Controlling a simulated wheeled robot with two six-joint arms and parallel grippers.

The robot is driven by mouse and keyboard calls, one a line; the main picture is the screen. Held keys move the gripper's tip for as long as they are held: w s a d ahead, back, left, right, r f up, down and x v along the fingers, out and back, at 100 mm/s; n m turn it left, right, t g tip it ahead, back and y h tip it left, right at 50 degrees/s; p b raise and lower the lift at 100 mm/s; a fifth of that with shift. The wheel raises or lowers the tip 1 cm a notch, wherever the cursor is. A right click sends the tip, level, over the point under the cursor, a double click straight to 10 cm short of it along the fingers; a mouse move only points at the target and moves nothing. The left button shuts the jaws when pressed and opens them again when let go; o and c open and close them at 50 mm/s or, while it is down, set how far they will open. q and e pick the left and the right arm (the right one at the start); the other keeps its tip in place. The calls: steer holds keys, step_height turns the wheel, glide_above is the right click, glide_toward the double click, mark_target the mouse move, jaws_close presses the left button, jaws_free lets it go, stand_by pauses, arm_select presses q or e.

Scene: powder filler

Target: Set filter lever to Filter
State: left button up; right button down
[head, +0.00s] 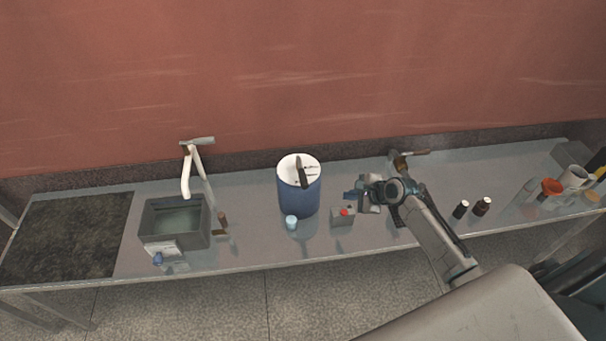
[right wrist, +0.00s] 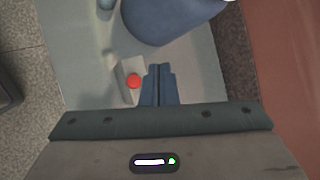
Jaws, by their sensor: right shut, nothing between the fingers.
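A blue cylinder (head: 299,198) with a white lid (head: 289,166) stands at the middle of the bench. A dark lever (head: 302,176) lies across the lid and points toward the front; small dark marks on the lid are too small to read. My right gripper (head: 350,195) is shut and empty, to the right of the cylinder and apart from it. In the right wrist view its closed fingers (right wrist: 159,85) show below the blue cylinder (right wrist: 168,20). The lever is out of that view. My left gripper is not in view.
A small grey box with a red button (head: 346,212) stands just below my right gripper. A light blue cup (head: 291,222) is in front of the cylinder. A sink (head: 160,240) with a tap is at left. Dark bottles (head: 482,206) and containers stand at right.

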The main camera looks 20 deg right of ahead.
stand_by(0.3)
steer(key=c, duration=1.9)
jaws_free()
steer(key=shift+c, duration=0.2)
steer(key=o, duration=0.8)
steer(key=a+f+n+b, duration=0.1)
steer(key=a+f+n+t+h+b, duration=0.1)
steer(key=a+f+b, duration=0.1)
steer(key=shift+w+a+n, duration=0.15)
steer(key=shift+a+n, duration=0.1)
steer(key=shift+n, duration=0.05)
steer(key=n+t+h+b, duration=0.7)
steer(key=n+t+b, duration=0.15)
steer(key=n, duration=0.55)
glide_toward(303, 177)
steer(key=shift+w+d+f+b, duration=0.1)
steer(key=shift+w+f+b, duration=0.35)
steer(key=shift+w+f, duration=0.2)
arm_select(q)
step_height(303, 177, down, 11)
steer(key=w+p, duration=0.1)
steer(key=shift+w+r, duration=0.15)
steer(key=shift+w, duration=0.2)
arm_select(e)
steer(key=x, duration=1)
steer(key=shift+w+d+f, duration=0.1)
steer(key=shift+f, duration=0.05)
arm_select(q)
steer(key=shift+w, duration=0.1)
